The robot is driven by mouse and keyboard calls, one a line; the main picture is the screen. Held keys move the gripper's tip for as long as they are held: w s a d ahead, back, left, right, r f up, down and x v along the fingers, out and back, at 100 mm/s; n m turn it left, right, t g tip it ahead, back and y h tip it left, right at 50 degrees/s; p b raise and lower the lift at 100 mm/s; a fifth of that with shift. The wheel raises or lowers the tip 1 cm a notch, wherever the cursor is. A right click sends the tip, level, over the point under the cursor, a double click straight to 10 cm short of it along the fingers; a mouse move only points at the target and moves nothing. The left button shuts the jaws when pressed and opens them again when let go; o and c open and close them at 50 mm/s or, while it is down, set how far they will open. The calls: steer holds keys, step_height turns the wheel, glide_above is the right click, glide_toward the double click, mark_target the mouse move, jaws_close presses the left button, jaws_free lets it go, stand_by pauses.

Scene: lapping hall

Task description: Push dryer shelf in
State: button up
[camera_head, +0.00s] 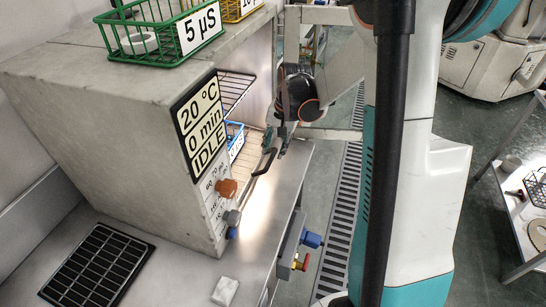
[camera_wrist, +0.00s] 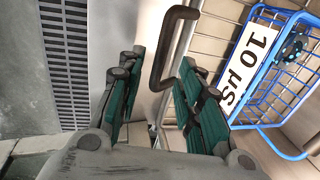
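The dryer (camera_head: 115,100) is a grey box whose panel reads 20 °C, 0 min, IDLE. Its opening faces right, toward my arm. A wire dryer shelf (camera_wrist: 184,45) holds a blue basket (camera_wrist: 258,75) labelled 10 µS; the basket also shows partly inside the dryer in the head view (camera_head: 234,133). A dark bent handle (camera_wrist: 158,55) is at the shelf's front edge and stands out of the opening in the head view (camera_head: 264,163). My gripper (camera_wrist: 161,62) is open, with the handle between its green fingers in the wrist picture. I cannot tell whether they touch.
A second wire rack (camera_head: 235,88) sits higher in the dryer. A green basket (camera_head: 163,40) labelled 5 µS stands on top. Knobs (camera_head: 227,188) jut from the front. A black grid tray (camera_head: 97,266) and white block (camera_head: 225,291) lie on the metal bench. A floor grate (camera_head: 345,205) runs alongside.

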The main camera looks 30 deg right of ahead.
mark_target(272, 156)
steer(key=shift+w+a+f+b, duration=0.15)
steer(key=shift+f+b, duration=0.1)
steer(key=shift+f, duration=0.65)
steer(key=shift+w+a+f+b, duration=0.1)
steer(key=shift+f+b, duration=0.1)
steer(key=shift+f, duration=0.7)
jaws_close()
